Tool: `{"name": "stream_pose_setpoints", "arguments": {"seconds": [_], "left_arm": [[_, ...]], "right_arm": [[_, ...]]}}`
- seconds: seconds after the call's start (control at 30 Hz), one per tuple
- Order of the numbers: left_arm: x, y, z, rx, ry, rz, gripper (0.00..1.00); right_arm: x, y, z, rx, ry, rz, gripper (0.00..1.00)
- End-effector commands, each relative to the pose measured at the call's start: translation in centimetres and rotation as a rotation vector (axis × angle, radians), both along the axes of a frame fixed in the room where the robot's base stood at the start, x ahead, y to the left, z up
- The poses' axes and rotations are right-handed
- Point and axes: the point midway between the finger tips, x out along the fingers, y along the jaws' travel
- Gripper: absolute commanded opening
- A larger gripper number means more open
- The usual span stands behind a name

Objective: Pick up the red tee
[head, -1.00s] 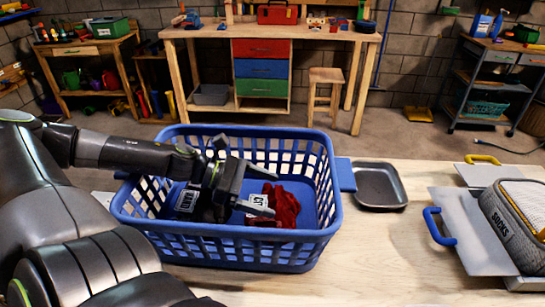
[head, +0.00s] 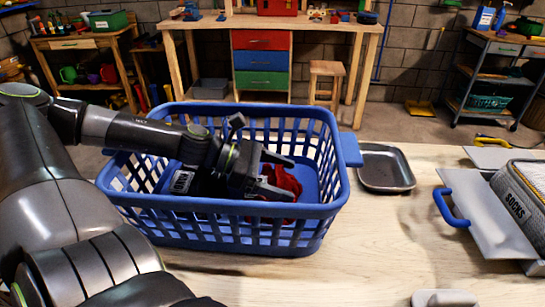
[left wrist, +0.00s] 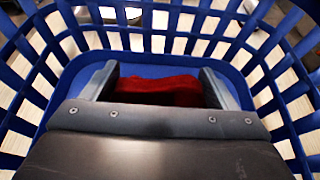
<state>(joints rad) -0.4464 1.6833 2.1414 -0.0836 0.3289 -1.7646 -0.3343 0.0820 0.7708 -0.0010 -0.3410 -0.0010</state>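The red tee (head: 285,183) lies crumpled in the blue laundry basket (head: 240,222), towards its right side. My left gripper (head: 286,178) reaches down into the basket, its two fingers apart on either side of the tee. In the left wrist view the tee (left wrist: 158,88) shows between the two open fingers (left wrist: 155,85); part of it is hidden behind the gripper body. I cannot tell whether the fingers touch the cloth. My right gripper is not clearly in view.
Dark cloth with a white label (head: 182,181) lies in the basket's left part. A dark metal tray (head: 385,168) sits right of the basket. A grey SOCKS bin (head: 520,205) stands farther right.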

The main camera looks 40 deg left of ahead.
Motion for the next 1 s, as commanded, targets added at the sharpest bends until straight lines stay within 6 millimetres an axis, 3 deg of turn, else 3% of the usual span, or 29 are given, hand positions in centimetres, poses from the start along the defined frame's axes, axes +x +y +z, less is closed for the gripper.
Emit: {"name": "stream_pose_setpoints", "arguments": {"seconds": [0.03,0.3,0.67,1.0], "left_arm": [[0.0,0.0,0.0,0.000,0.000,0.000,0.73],[0.0,0.0,0.0,0.000,0.000,0.000,0.38],[0.0,0.0,0.7,0.000,0.000,0.000,0.37],[0.0,0.0,5.3,0.000,-0.001,0.000,0.37]], "right_arm": [[0.0,0.0,0.0,0.000,0.000,0.000,0.65],[0.0,0.0,0.0,0.000,-0.001,0.000,0.65],[0.0,0.0,0.7,0.000,-0.005,0.000,0.65],[-1.8,0.2,4.0,0.004,-0.002,0.003,0.65]]}}
